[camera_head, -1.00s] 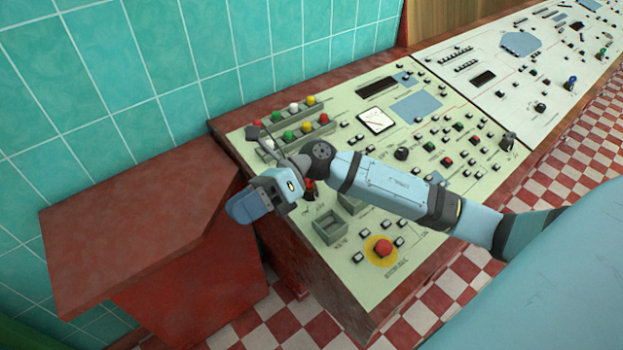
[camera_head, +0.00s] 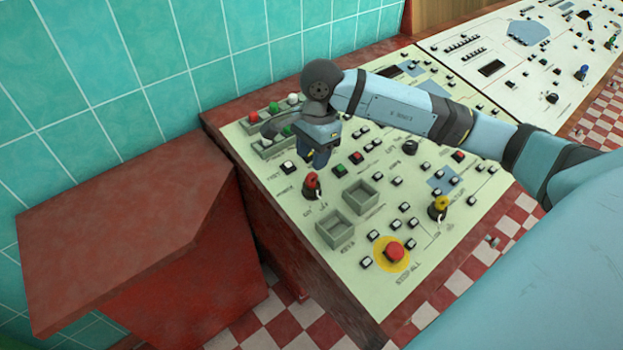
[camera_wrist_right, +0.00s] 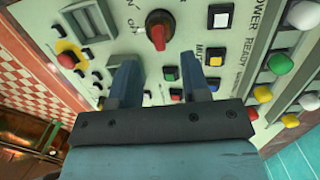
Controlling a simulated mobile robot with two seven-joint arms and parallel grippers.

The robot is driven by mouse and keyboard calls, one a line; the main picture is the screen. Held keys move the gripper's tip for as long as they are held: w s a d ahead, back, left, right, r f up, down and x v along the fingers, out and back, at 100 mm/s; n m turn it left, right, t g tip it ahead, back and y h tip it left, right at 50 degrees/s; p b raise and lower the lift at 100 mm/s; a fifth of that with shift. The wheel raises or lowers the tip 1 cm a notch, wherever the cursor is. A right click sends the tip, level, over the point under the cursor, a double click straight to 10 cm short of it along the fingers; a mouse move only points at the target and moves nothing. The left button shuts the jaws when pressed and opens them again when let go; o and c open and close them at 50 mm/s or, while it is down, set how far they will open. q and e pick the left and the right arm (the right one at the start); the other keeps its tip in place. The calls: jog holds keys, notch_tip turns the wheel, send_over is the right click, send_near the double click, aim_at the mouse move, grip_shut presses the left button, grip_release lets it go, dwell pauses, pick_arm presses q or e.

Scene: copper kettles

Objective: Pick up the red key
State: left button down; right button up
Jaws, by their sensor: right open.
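The red key (camera_head: 312,182) stands upright in a dark lock on the pale green control panel (camera_head: 290,215), left of two square grey recesses. In the right wrist view the red key (camera_wrist_right: 158,30) shows near the top, beyond the fingertips. My right gripper (camera_head: 320,158) is above the panel, a little behind the key in the head view, and points down. In the right wrist view its two fingers (camera_wrist_right: 161,75) are apart with nothing between them. The gripper is clear of the key. My left gripper does not show.
A red stop button (camera_head: 393,251) sits on a yellow disc near the panel's front. A yellow key (camera_head: 439,205) stands to the right. Grey recesses (camera_head: 361,193) lie beside the red key. Coloured knobs line the back. A red desk (camera_head: 120,225) stands at left.

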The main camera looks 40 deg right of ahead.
aim_at(312, 173)
jog(key=f, duration=0.6)
jog(key=shift+a+f+p, duration=0.25)
jog(key=shift+p, duration=0.05)
jog(key=shift+s, duration=0.1)
grip_shut()
